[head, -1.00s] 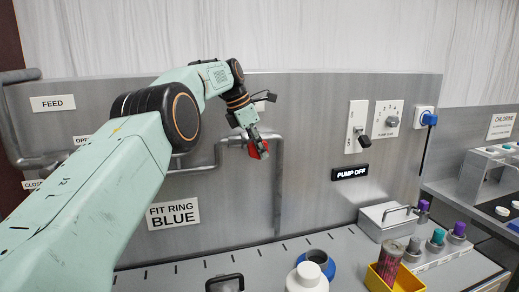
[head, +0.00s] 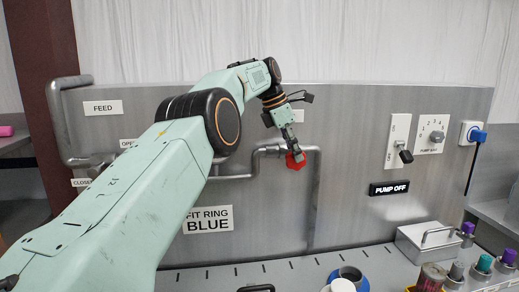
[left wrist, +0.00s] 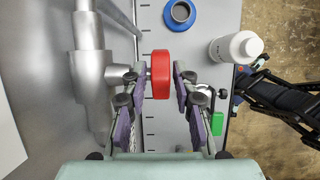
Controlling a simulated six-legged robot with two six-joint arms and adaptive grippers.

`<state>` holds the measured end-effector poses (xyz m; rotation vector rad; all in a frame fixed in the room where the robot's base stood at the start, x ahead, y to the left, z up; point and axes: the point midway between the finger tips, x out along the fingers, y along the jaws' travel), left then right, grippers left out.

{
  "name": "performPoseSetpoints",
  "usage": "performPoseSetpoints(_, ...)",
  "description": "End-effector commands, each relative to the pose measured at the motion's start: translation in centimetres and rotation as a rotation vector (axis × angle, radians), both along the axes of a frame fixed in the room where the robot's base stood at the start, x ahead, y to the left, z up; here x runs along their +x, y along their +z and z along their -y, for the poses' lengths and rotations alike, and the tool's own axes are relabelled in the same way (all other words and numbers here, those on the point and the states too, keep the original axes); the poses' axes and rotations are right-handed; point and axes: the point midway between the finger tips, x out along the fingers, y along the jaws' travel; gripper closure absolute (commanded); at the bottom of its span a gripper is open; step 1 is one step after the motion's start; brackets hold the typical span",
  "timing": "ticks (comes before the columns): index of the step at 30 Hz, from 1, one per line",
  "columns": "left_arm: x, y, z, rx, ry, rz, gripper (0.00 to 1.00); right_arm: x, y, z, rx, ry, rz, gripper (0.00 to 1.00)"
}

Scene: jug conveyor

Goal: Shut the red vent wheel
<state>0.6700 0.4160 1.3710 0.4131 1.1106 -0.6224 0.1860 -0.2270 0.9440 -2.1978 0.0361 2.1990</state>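The red vent wheel (head: 296,161) sits on the pipe run on the steel panel, below and right of the FEED label. In the left wrist view the wheel (left wrist: 161,75) shows edge-on, on a short stem from a grey pipe fitting (left wrist: 92,75). My left gripper (head: 291,146) reaches the wheel from above in the head view. In the left wrist view its fingers (left wrist: 152,80) are apart, one on each side of the wheel. Gaps show between the fingers and the rim. In the head view the fingertips partly cover the wheel.
A blue ring-topped container (left wrist: 180,13) and a white bottle (left wrist: 236,47) stand on the bench below. A lidded metal box (head: 430,242) stands at the bench's right.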

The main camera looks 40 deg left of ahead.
Motion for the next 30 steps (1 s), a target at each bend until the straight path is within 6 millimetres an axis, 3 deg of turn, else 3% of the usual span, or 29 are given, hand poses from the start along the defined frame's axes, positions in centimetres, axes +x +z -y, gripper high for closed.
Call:
performPoseSetpoints(6,-0.7,2.1,-0.6,-0.001,0.001,0.001,0.72,0.0,0.0,0.0,0.000,0.000,0.000,0.26)
performPoseSetpoints(22,-3.0,2.0,-2.3,-0.003,-0.001,0.000,0.72,0.0,0.0,0.0,0.000,0.000,0.000,0.26)
performPoseSetpoints(30,-6.2,2.1,-5.1,-0.006,0.002,0.002,0.72,0.0,0.0,0.0,0.000,0.000,0.000,0.26)
